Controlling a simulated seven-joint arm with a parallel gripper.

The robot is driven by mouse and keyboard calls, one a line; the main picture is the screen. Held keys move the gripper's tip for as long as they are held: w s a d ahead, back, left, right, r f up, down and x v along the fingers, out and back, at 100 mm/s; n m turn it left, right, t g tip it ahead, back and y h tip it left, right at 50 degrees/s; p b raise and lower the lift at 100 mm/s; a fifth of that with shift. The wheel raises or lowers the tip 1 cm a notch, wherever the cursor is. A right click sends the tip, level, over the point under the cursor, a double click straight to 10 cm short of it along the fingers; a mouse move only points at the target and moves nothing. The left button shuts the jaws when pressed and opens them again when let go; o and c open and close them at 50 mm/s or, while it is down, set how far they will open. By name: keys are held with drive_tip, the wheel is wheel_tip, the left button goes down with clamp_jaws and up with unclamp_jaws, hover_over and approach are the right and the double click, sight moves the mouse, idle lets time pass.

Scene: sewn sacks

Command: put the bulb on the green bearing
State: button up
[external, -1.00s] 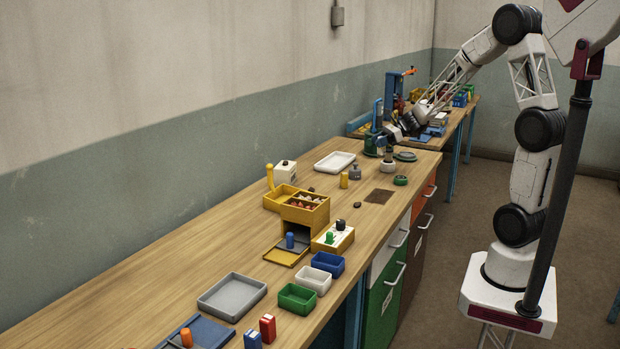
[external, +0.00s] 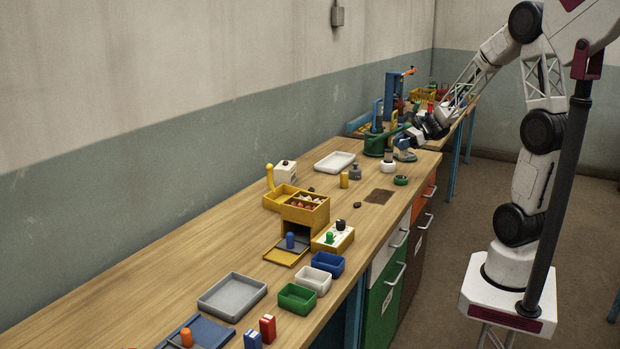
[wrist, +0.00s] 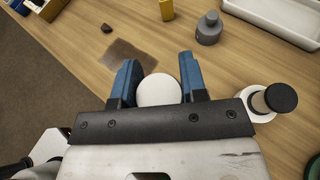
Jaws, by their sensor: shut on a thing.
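In the wrist view the bulb (wrist: 158,90), a round white ball, sits between the two blue fingers of my gripper (wrist: 160,82). The fingers are shut on it from both sides. A green ring (external: 401,180), which looks like the green bearing, lies on the bench nearer the camera, apart from my gripper. In the wrist view it does not show, so the gripper may hide it.
A white ring with a dark knob (external: 388,165) stands close to the green ring. A grey weight (external: 355,172), a yellow cylinder (external: 344,180) and a white tray (external: 335,162) are to the left. A brown patch (external: 380,195) is bare. A green stand (external: 374,145) rises behind.

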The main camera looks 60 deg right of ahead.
drive_tip(key=shift+f, duration=1.95)
drive_tip(key=shift+f, duration=2)
drive_tip(key=shift+f, duration=0.1)
drive_tip(key=o, duration=0.9)
drive_tip(key=shift+o, duration=0.2)
drive_tip(key=v, duration=1.2)
drive_tip(key=shift+a, duration=0.1)
